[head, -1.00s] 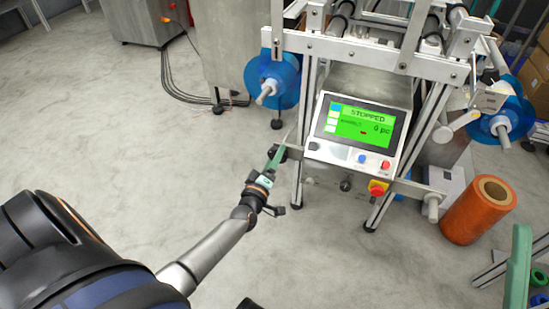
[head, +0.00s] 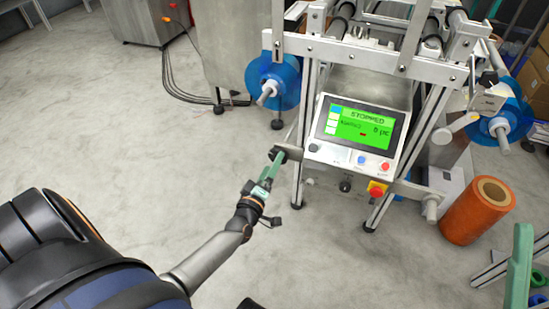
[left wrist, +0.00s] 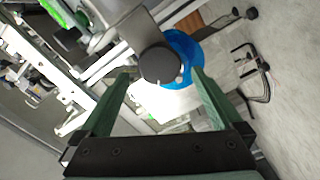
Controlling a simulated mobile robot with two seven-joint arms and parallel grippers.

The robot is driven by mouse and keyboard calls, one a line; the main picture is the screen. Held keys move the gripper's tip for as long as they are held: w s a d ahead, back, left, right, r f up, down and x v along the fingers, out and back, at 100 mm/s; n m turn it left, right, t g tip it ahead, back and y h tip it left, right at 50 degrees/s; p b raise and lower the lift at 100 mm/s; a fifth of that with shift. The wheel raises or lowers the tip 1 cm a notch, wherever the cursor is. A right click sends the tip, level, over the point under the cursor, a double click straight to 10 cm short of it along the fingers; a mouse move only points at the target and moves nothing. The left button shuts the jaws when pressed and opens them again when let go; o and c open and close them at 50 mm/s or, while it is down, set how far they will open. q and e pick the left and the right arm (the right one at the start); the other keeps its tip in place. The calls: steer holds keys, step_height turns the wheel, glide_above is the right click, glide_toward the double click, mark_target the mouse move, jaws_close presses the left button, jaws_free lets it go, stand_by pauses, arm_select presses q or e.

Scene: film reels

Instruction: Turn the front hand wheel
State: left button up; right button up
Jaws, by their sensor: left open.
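The front hand wheel looks to be the dark round knob (head: 278,154) on a metal bracket at the machine's front left, left of the control panel. The left wrist view shows this knob (left wrist: 160,64) large and face-on, with a small pale mark near its lower edge. My left gripper (head: 268,172) is just in front of it, open and empty. In the wrist view its green fingers (left wrist: 160,80) stand apart, one to each lower side of the knob, with gaps visible. My right gripper does not show clearly.
The control panel (head: 355,133) reads STOPPED. Blue reels hang at the left (head: 280,82) and right (head: 508,115) of the machine frame. An orange roll (head: 475,212) stands on the floor at the right. The floor left of my arm is free.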

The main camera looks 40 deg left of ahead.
arm_select(q)
steer(key=p+v, duration=0.2)
steer(key=v, duration=0.7)
steer(key=shift+s, duration=0.15)
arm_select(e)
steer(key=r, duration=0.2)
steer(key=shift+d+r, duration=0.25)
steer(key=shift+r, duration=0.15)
arm_select(q)
steer(key=shift+d, duration=0.1)
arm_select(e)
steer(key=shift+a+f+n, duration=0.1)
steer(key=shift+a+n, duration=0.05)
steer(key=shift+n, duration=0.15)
